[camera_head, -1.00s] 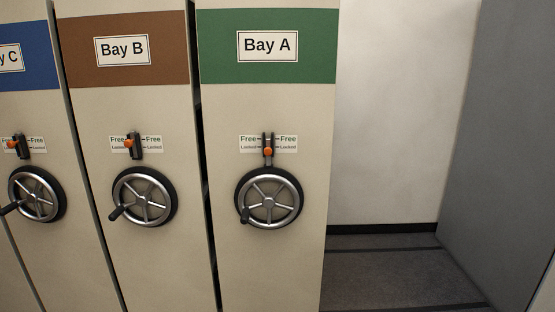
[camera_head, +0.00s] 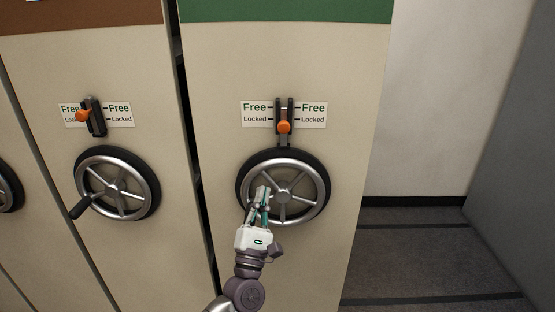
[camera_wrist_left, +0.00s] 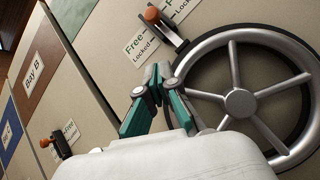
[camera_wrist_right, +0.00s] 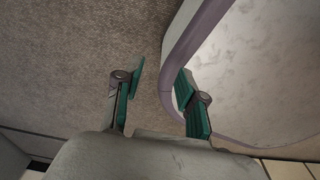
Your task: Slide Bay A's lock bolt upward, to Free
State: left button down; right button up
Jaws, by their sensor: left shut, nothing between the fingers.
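Bay A's lock bolt has an orange knob (camera_head: 284,127) in a dark upright slot, at the height of the Locked marks on its white label (camera_head: 255,113). The bolt also shows at the top of the left wrist view (camera_wrist_left: 152,14). Bay A's spoked handwheel (camera_head: 318,205) is just below it. My left gripper (camera_head: 262,191) is shut and empty, in front of the wheel's left part and below the knob; its fingers meet in the left wrist view (camera_wrist_left: 159,74). My right gripper (camera_wrist_right: 158,82) is open and empty, away from the bolt.
Bay B's panel (camera_head: 95,30) stands to the left, with its orange knob (camera_head: 82,115) at Free and its own handwheel (camera_head: 152,188). A narrow dark gap separates the bays. Open floor (camera_head: 420,255) lies to the right of Bay A.

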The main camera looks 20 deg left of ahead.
aim_at(284, 131)
pick_arm(q)
jog(key=s+d+r+p+x, duration=0.1)
jog(key=p+x, duration=0.3)
jog(key=x, duration=0.8)
jog(key=shift+d+r+p, duration=0.3)
jog(key=shift+d+r, duration=0.15)
jog(key=shift+r, duration=0.05)
pick_arm(e)
jog(key=r, duration=0.3)
jog(key=s+r, duration=0.1)
jog(key=shift+d+r, duration=0.25)
jog(key=shift+r, duration=0.15)
pick_arm(q)
jog(key=shift+s, duration=0.1)
pick_arm(e)
jog(key=shift+s+a, duration=0.15)
jog(key=shift+a, duration=0.05)
pick_arm(q)
notch_tip(284, 131, up, 4)
jog(key=shift+a+p, duration=0.1)
jog(key=shift+p, duration=0.75)
pick_arm(e)
jog(key=shift+s+r, duration=0.1)
jog(key=shift+r, duration=0.75)
pick_arm(q)
jog(key=shift+r, duration=0.1)
pick_arm(e)
jog(key=shift+d, duration=0.15)
